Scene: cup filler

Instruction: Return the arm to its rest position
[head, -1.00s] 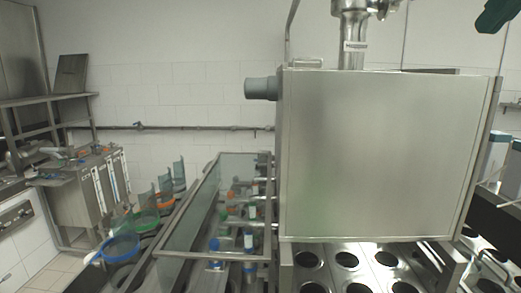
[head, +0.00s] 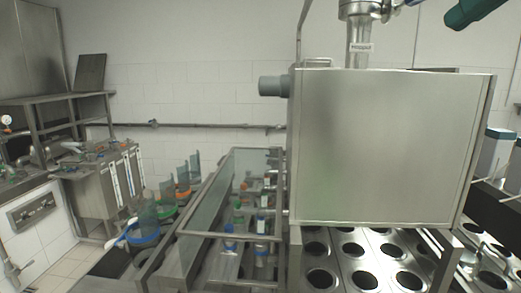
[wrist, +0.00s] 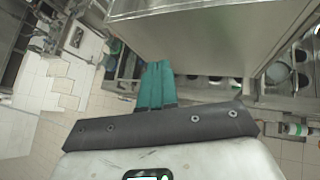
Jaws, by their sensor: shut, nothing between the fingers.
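My gripper (wrist: 157,70) shows in the wrist view as teal fingers beyond a dark plate. The fingers are pressed together with nothing between them. They point toward the steel machine and hold no cup. Whether they touch anything is not clear from this angle, but they look apart from the machine. In the head view a dark green part enters at the top right corner; it looks like part of my arm's end, mostly cut off by the frame.
A large steel box (head: 390,150) stands above a plate with round cup holes (head: 352,251). A glass-sided channel (head: 205,215) with several coloured-cap fittings lies to its left. Colored-rim holders (head: 143,235) and a steel cabinet (head: 98,190) stand further left. Floor tiles show at lower left.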

